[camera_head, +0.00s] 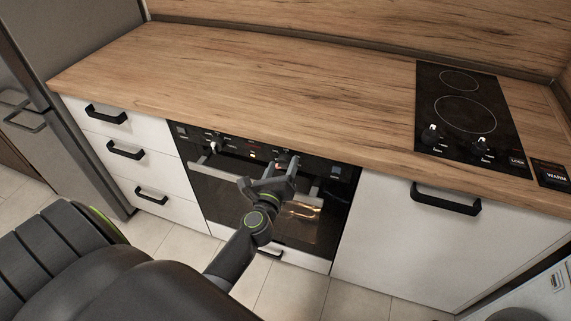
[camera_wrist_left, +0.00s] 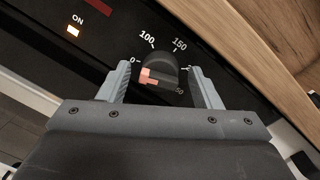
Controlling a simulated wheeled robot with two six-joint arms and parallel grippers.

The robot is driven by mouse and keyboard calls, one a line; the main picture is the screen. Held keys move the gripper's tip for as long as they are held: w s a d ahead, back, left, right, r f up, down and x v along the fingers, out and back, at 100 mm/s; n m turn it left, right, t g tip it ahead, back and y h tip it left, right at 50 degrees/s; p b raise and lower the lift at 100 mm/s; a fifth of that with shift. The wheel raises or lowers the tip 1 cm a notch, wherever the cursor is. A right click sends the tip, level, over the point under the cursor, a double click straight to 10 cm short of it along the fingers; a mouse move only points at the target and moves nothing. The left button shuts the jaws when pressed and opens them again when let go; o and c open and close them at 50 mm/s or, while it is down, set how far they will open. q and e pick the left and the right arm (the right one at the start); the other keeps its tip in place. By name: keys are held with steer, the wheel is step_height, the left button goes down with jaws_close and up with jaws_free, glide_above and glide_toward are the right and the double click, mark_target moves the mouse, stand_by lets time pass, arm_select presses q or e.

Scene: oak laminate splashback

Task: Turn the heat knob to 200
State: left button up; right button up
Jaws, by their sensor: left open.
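The heat knob (camera_wrist_left: 160,70) is dark and round with an orange-red mark on its lower left side, in the left wrist view. Around it I read 100 and 150 above; a label ending in 0 at left, one starting with 2 at right and one ending in 50 at lower right are partly hidden. My left gripper (camera_wrist_left: 163,84) is open, one finger on each side of the knob, with gaps showing. In the head view my left gripper (camera_head: 279,172) is at the oven's control panel (camera_head: 236,150) and covers much of the knob. My right gripper is not in view.
The oven door (camera_head: 236,199) has a light handle just below the panel. Another knob (camera_head: 215,146) is farther left. A lit ON lamp (camera_wrist_left: 73,31) shows left of the heat knob. The wooden worktop (camera_head: 290,85) above is clear; a black hob (camera_head: 463,108) is at right.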

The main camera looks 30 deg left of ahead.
arm_select(q)
steer(key=shift+s, duration=0.1)
steer(key=shift+c, duration=0.2)
steer(key=c, duration=0.9)
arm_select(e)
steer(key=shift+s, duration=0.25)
